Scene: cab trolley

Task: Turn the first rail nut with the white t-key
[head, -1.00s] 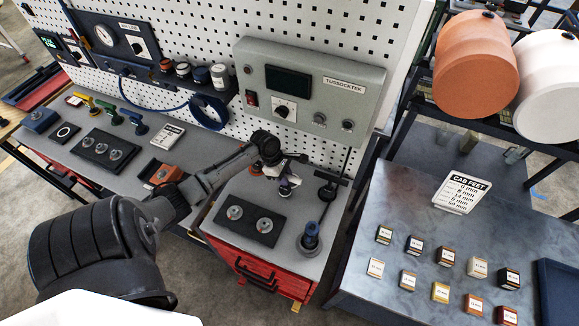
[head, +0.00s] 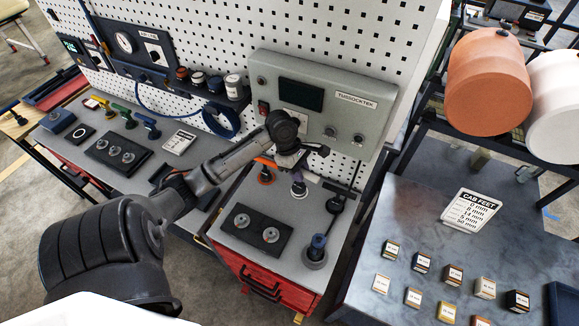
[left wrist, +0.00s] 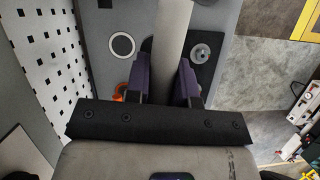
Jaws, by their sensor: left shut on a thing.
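My left gripper (head: 298,172) points down over the right-hand bench top. In the left wrist view its two fingers (left wrist: 168,82) are shut on a pale bar, the white t-key (left wrist: 174,35). In the head view the key is small and partly covered by the gripper, and its lower end appears to hang above the bench. A pale ring (left wrist: 122,45) with a dark centre lies below it, beside an orange piece (left wrist: 120,92). A black plate with two grey nuts, left (head: 242,220) and right (head: 270,235), lies nearer the front. My right gripper is out of view.
An orange key stand (head: 265,174), a black one (head: 337,201) and a blue one (head: 317,248) stand near the key. A grey control box (head: 325,100) hangs close behind. Another nut plate (head: 118,154) is on the left bench. The trolley with blocks is at right.

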